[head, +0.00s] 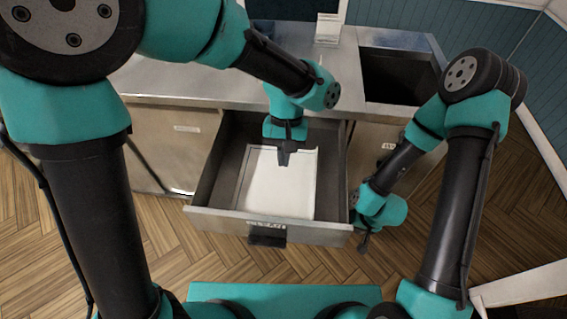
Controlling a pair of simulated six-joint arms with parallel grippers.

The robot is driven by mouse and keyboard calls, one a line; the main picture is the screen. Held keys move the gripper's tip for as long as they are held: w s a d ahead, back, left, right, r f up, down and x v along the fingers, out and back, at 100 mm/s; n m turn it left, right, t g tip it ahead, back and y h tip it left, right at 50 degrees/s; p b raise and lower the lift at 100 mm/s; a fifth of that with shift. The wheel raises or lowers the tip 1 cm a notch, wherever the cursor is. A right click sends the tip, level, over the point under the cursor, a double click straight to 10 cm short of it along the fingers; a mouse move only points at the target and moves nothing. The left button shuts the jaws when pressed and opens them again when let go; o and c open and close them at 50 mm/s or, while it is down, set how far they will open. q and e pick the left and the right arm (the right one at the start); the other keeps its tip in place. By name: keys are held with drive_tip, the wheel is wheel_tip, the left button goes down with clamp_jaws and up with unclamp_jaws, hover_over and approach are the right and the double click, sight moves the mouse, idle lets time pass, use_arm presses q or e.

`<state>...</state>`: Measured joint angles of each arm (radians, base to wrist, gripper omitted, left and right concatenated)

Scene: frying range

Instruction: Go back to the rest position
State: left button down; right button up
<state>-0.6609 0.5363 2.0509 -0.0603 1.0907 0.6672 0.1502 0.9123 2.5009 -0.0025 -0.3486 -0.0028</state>
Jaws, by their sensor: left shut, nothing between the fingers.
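My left gripper (284,160) points down over the open drawer (205,216). It is shut and empty. How high it hangs above the drawer bottom is hard to tell. My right gripper (363,242) is low at the right, beside the drawer's front right corner. Its fingers are small, dark and partly hidden by the wrist, so I cannot tell whether they are open.
The drawer is pulled out of the steel counter (190,83) and holds a flat white tray (280,185). Its front has a dark handle (267,238). A dark recessed basin (398,75) lies at the right of the counter. Wooden floor (40,240) is clear at the left.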

use_arm(q)
drive_tip(key=shift+f, duration=0.1)
drive_tip(key=s+f, duration=0.7)
drive_tip(key=f, duration=0.2)
drive_tip(key=shift+s+a, duration=0.3)
drive_tip(key=shift+a, duration=0.1)
drive_tip(key=shift+w+f, duration=0.1)
idle(0.4)
